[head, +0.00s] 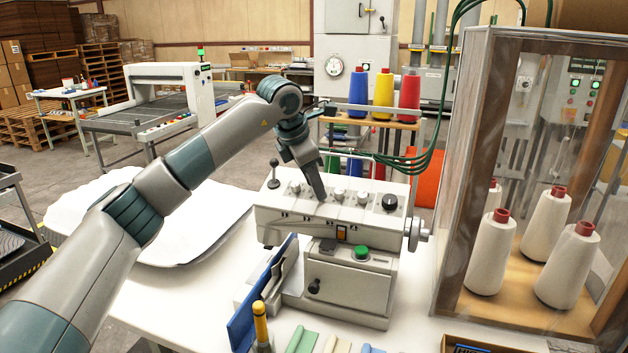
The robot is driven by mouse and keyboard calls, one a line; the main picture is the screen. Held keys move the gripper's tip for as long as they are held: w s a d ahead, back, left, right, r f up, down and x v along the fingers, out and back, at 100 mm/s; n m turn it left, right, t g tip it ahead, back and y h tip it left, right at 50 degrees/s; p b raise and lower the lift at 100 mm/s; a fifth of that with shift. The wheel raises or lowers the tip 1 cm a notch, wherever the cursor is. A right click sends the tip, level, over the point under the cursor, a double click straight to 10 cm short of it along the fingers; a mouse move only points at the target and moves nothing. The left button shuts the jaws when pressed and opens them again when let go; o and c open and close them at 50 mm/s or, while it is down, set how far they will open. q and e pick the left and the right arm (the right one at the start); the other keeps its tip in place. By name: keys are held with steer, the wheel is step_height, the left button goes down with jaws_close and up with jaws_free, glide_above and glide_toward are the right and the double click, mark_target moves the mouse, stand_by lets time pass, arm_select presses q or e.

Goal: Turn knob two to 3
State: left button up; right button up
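A pale grey machine (322,218) stands on the white table, with a row of small light knobs along its top. One knob (295,187) shows left of my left gripper, and two more, a middle one (340,195) and a right one (363,198), show to its right. My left gripper (320,194) points down at the row between them, its dark fingers over the place of the second knob from the left. That knob is hidden by the fingers, so its setting and any contact cannot be seen. The scale marks are too small to read. My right gripper is not in view.
A black knob (390,202) and a black-tipped lever (273,173) flank the row. Blue (358,93), yellow and red spools stand behind. A clear cabinet (462,180) with white cones is at right. A white pillow-like piece (185,222) lies left, under my arm.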

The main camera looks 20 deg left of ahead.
arm_select(q)
jaws_close()
